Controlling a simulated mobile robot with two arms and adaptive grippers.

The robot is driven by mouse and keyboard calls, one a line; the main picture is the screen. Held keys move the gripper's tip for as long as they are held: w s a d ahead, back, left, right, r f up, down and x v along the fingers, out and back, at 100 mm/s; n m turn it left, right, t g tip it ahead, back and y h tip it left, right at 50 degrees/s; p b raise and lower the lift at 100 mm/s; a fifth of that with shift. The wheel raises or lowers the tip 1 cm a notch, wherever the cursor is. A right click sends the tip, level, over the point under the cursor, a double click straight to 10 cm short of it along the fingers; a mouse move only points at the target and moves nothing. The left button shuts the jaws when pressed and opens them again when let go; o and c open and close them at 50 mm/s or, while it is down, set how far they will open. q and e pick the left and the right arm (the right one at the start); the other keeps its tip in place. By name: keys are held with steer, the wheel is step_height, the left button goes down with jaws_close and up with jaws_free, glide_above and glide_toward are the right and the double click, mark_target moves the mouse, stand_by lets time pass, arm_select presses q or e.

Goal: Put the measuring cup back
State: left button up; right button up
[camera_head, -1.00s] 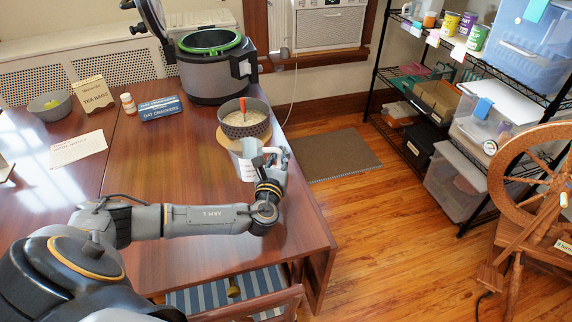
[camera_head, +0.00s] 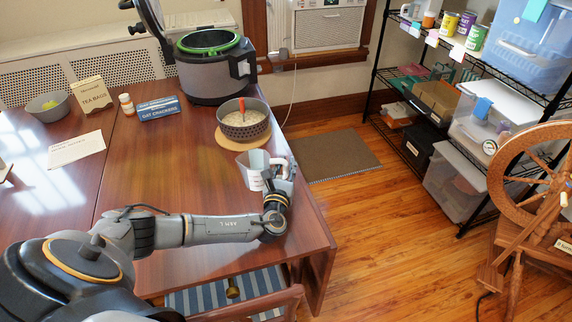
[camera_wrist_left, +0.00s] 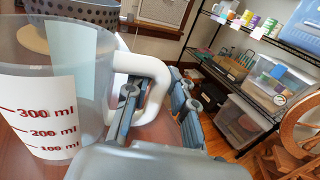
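The measuring cup (camera_head: 255,178) is clear, with a white handle and a white scale with red marks. It is near the right edge of the table, in front of the bowl, and looks slightly tilted in the head view. It fills the left of the left wrist view (camera_wrist_left: 45,125), with its scale reading up to 300 ml. My left gripper (camera_head: 281,178) is at the handle, with a finger on each side of it in the left wrist view (camera_wrist_left: 158,108), and is shut on it. I cannot tell whether the cup's base touches the table. My right gripper is not in view.
A perforated grey bowl (camera_head: 252,130) with pale contents stands on a round board (camera_head: 228,141) just behind the cup. A large cooker (camera_head: 205,80), oat crackers box (camera_head: 160,109) and tea bags box (camera_head: 91,96) stand farther back. The table middle is clear. A wire shelf (camera_head: 455,52) stands right.

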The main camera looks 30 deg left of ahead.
arm_select(q)
steer(key=shift+o, duration=0.7)
steer(key=shift+s+d+f, duration=0.1)
steer(key=shift+s+f, duration=0.05)
steer(key=shift+s, duration=0.2)
steer(key=b+v, duration=0.1)
steer(key=v, duration=1)
steer(key=shift+s, duration=0.15)
